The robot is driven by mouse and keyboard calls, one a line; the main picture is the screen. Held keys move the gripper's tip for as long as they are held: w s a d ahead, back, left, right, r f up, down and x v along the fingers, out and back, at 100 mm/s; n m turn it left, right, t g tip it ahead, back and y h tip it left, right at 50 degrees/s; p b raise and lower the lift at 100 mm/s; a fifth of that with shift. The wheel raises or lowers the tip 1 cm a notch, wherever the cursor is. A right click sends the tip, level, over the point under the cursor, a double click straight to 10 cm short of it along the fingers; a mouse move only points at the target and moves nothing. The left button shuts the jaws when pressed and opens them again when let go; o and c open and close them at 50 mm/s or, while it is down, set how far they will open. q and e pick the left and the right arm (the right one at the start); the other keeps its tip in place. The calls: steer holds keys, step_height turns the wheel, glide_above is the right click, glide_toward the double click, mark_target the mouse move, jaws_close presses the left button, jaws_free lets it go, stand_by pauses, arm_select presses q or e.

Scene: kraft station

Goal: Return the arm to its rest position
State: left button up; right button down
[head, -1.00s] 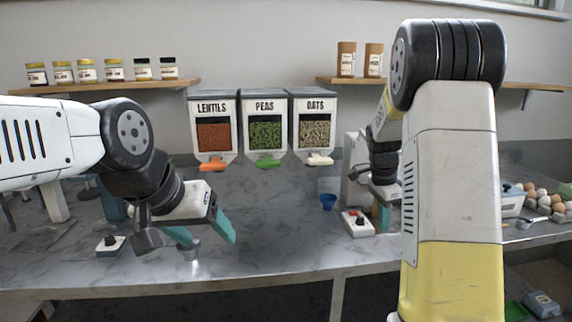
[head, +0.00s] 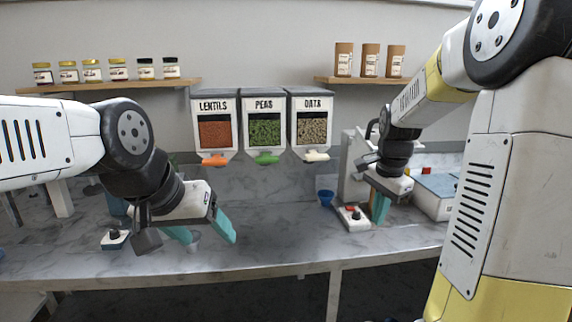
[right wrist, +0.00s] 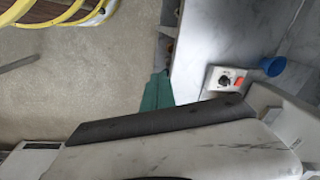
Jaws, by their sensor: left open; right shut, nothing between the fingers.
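My right arm comes in from the right in the head view, its elbow at the upper right edge. Its gripper (head: 379,209) points down by the right part of the counter, with its teal fingers together and empty. In the right wrist view the closed teal fingers (right wrist: 156,92) show beside the counter edge, over the floor. My left gripper (head: 204,231) is open and empty above the left part of the counter, its two teal fingers apart.
A small switch box (head: 354,218) and a blue cup (head: 326,197) stand close to my right gripper. Lentils, peas (head: 265,132) and oats dispensers hang on the wall. Another switch box (head: 115,239) is at left. The counter middle (head: 285,230) is clear.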

steer(key=s+a+r+n+t, duration=0.1)
steer(key=s+a+r+n, duration=0.1)
steer(key=s, duration=0.4)
steer(key=s+a+r+n+t+y, duration=0.1)
steer(key=s+a+r+n+t, duration=0.1)
steer(key=s+n, duration=0.4)
steer(key=s+a+r+n+t+y, duration=0.1)
steer(key=s+a+r+n, duration=0.2)
steer(key=s+a+n, duration=0.1)
steer(key=s+a, duration=0.1)
steer(key=s, duration=0.1)
steer(key=shift+s+r+n, duration=0.4)
